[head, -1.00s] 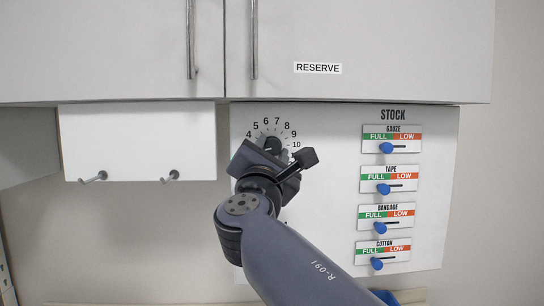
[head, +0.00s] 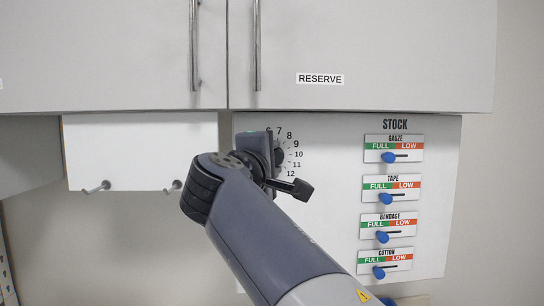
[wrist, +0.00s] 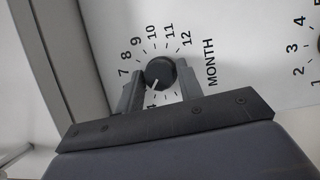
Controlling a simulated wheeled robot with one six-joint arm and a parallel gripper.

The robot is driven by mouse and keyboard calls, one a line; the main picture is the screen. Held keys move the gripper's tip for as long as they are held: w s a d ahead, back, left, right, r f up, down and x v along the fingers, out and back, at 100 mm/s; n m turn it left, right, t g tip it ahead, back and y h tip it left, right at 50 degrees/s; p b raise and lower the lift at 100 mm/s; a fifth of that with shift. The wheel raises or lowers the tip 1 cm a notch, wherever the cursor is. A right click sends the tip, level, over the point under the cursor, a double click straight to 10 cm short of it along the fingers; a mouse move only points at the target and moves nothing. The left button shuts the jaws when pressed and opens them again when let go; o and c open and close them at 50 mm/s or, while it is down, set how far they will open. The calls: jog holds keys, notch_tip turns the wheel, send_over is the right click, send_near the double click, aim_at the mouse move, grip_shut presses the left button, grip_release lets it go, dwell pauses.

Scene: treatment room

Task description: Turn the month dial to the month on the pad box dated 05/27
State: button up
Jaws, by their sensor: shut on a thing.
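The month dial's round black knob (wrist: 160,72) has a white pointer line. In the wrist view the line points down and slightly left, toward a partly hidden numeral that looks like 4. My gripper (wrist: 160,80) is shut on the knob, with one finger on each side. Numerals 7 to 12 show around it, with the word MONTH at the right; the lower numerals are mostly hidden. In the head view my gripper (head: 272,152) covers the left of the dial (head: 291,155), leaving its right-hand numerals visible. The pad box dated 05/27 is not in view.
The white panel also carries a STOCK column with several blue sliders (head: 388,157). Grey cabinet doors (head: 400,50), one labelled RESERVE, stand above. A white board (head: 140,150) with two hooks is at the left. Part of a second numbered dial (wrist: 317,44) shows at the wrist view's right edge.

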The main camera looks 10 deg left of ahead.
jog(key=shift+m+g+p, duration=0.3)
jog(key=shift+m+g, duration=0.1)
jog(key=shift+m, duration=0.7)
jog(key=o, duration=1)
jog(key=shift+r, duration=0.1)
jog(key=s+a+b, duration=0.1)
jog(key=s+b, duration=0.1)
jog(key=s, duration=0.8)
jog(key=shift+s+a+r, duration=0.2)
jog(key=shift+s+r, duration=0.1)
jog(key=shift+s, duration=0.05)
jog(key=shift+w, duration=0.1)
